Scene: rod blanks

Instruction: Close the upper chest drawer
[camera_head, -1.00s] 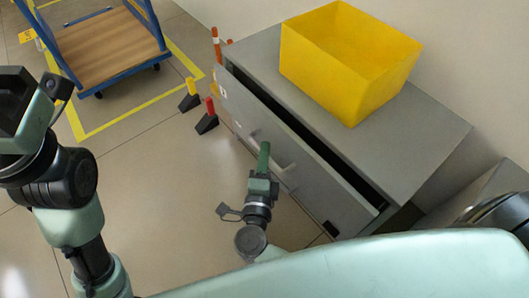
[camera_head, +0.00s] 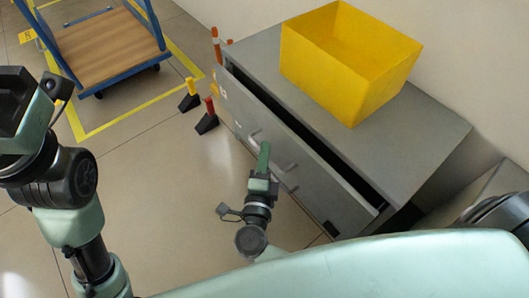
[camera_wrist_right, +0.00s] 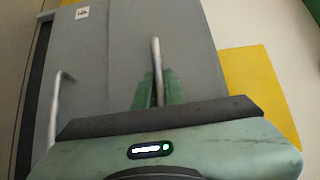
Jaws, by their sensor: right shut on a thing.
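The grey chest (camera_head: 420,135) stands along the wall. Its upper drawer (camera_head: 235,105) is partly open, with a dark gap between its front and the chest top. My right gripper (camera_head: 263,158) is at the drawer front, by the handles. In the right wrist view my right gripper (camera_wrist_right: 158,92) is shut on a metal handle bar (camera_wrist_right: 155,52), partly hidden by the fingers. A second bar handle (camera_wrist_right: 56,110) is to its left, apart from the gripper. My left arm is at the left edge of the head view; its fingertips cannot be made out.
An open yellow bin (camera_head: 345,75) stands on the chest top. Several orange, yellow and red posts, some on black feet, stand by the chest's far end. A blue cart (camera_head: 105,45) with a wooden deck is at the upper left.

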